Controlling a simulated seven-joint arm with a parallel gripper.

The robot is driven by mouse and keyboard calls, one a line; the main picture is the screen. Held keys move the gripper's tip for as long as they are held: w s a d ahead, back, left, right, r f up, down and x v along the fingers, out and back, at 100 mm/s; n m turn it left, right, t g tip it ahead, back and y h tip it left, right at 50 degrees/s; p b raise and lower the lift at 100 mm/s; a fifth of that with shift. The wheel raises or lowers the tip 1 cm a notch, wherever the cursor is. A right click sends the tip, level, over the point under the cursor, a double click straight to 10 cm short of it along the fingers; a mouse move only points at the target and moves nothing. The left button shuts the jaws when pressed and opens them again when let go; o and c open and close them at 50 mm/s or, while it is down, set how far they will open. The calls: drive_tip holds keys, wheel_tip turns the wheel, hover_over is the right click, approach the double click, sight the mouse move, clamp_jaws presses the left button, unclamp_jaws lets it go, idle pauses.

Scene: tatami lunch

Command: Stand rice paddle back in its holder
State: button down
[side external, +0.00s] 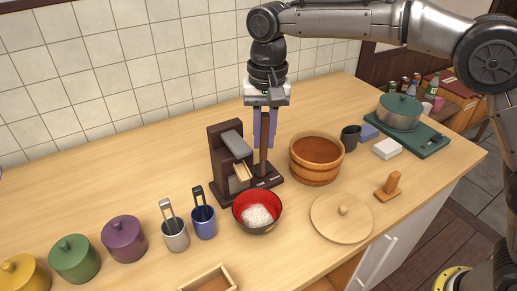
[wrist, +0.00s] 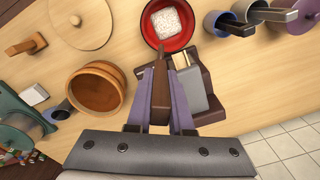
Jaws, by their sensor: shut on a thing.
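My gripper (side external: 264,143) points straight down over the dark brown stand (side external: 221,158), its lilac fingers shut on a long brown upright piece (side external: 264,158). In the wrist view the fingers (wrist: 160,97) close on both sides of this brown piece (wrist: 160,101), whose narrow end points towards the red bowl. I cannot tell for sure that it is the rice paddle. Its lower end is at the stand's base, but I cannot tell whether it touches. The stand carries a grey block (side external: 236,144) with a pale wooden piece (side external: 243,172) below. No other clear paddle shows.
A red bowl of rice (side external: 257,214) stands in front of the stand, and a wooden tub (side external: 316,160) close to its right. Two cups with utensils (side external: 174,236) (side external: 204,222) stand to the left. A round lid (side external: 341,218) lies front right. Clear counter lies behind the stand.

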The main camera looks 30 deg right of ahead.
drive_tip(key=w+d+m, duration=0.3)
drive_tip(key=d+m, duration=0.3)
drive_tip(key=d, duration=1.2)
drive_tip(key=w+d+m, duration=0.3)
drive_tip(key=d+m, duration=0.4)
drive_tip(key=d, duration=1.2)
wheel_tip(320, 180, down, 11)
drive_tip(key=shift+w+a+r+t, duration=0.2)
drive_tip(key=shift+a+t, duration=0.05)
drive_tip(key=shift+t, duration=0.05)
drive_tip(key=shift+f, duration=0.25)
drive_tip(key=shift+f, duration=0.25)
drive_tip(key=shift+c, duration=0.9)
unclamp_jaws()
